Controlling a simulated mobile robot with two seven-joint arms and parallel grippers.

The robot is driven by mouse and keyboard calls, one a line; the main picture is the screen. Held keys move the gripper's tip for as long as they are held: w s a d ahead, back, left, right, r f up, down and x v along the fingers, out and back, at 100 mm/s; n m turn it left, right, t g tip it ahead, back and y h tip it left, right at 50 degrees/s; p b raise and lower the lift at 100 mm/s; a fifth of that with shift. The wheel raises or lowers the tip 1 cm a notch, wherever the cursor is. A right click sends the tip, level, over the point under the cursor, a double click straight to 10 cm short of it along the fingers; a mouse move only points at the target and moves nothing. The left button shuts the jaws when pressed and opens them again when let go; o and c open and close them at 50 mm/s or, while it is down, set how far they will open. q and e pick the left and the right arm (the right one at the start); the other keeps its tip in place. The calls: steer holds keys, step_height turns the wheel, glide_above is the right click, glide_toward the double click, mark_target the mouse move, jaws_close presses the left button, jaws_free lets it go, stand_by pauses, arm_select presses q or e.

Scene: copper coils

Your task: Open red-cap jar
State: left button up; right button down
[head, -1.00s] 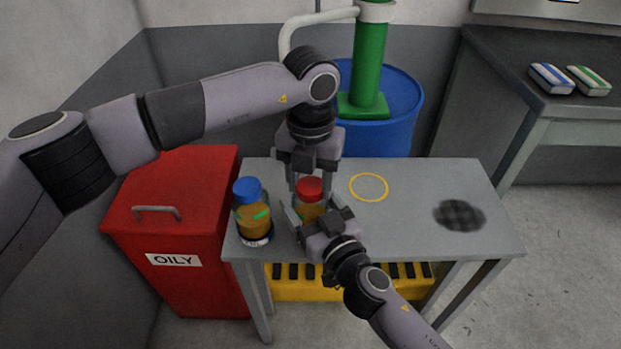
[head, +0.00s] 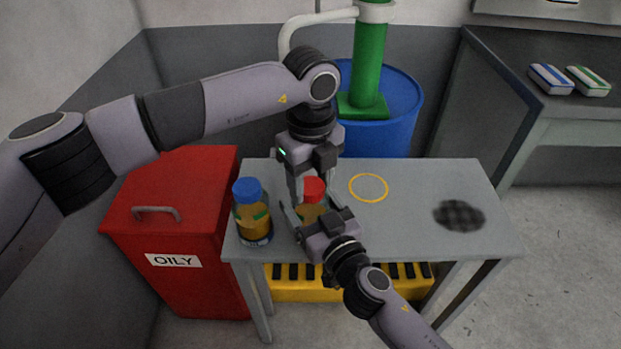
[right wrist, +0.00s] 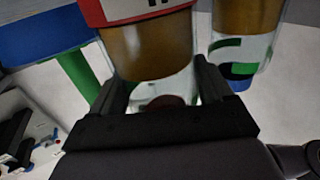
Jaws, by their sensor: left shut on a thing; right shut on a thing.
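The jar (head: 310,211) with a red cap (head: 315,188) stands at the table's front left, partly hidden by both grippers. Its amber contents also show in the right wrist view (right wrist: 150,48). My left gripper (head: 309,182) reaches down from above and is shut on the red cap. My right gripper (head: 306,213) comes from the front right and is shut on the jar's body; its two dark fingers flank the glass in the right wrist view (right wrist: 163,86). The cap still appears to sit on the jar; I cannot tell whether it is loose.
A blue-capped jar (head: 252,215) stands close to the left. A yellow ring (head: 369,187) and a dark round patch (head: 459,215) mark the otherwise clear table (head: 410,225). A red OILY bin (head: 180,215) is at left, a blue drum (head: 402,105) behind.

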mark_target(311, 186)
arm_select(q)
steer(key=shift+r, duration=0.15)
steer(key=shift+r, duration=0.95)
steer(key=shift+r, duration=2)
arm_select(e)
jaws_free()
arm_select(q)
steer(key=shift+s, duration=0.1)
